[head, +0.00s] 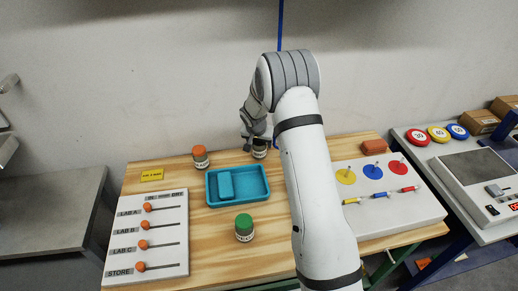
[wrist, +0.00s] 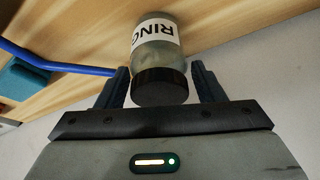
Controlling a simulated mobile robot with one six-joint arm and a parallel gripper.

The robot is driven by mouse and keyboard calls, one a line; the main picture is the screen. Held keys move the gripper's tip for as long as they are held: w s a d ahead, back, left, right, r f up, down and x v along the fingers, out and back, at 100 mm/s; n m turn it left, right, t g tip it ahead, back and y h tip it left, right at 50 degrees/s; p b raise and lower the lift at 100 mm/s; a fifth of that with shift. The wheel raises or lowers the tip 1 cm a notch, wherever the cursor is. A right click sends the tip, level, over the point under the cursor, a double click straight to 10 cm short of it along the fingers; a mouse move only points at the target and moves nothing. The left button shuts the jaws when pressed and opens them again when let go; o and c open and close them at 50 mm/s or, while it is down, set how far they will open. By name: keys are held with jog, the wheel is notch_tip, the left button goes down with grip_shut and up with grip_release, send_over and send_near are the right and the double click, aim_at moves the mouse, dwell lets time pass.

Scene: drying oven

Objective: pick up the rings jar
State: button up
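The rings jar (wrist: 158,48) is a small clear jar with a black lid and a white label whose visible letters read "RING". In the wrist view it is between the two fingers of my gripper (wrist: 160,88), with its lid toward the palm. The fingers are open, with a gap on each side of the lid. In the head view the rings jar (head: 259,153) stands at the back of the wooden table, partly hidden under my gripper (head: 257,138).
A teal tray (head: 262,200) lies in front of the jar. An orange-lidded jar (head: 200,157) stands to the left and a green-lidded jar (head: 244,228) nearer the front. A slider board (head: 180,235) is at left, a white panel with coloured discs (head: 410,208) at right. The wall is close behind.

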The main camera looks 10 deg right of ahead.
jog(key=c, duration=0.7)
jog(key=shift+s+r+b, duration=0.1)
jog(key=shift+s+b, duration=0.1)
jog(key=shift+b, duration=0.1)
jog(key=shift+c, duration=0.2)
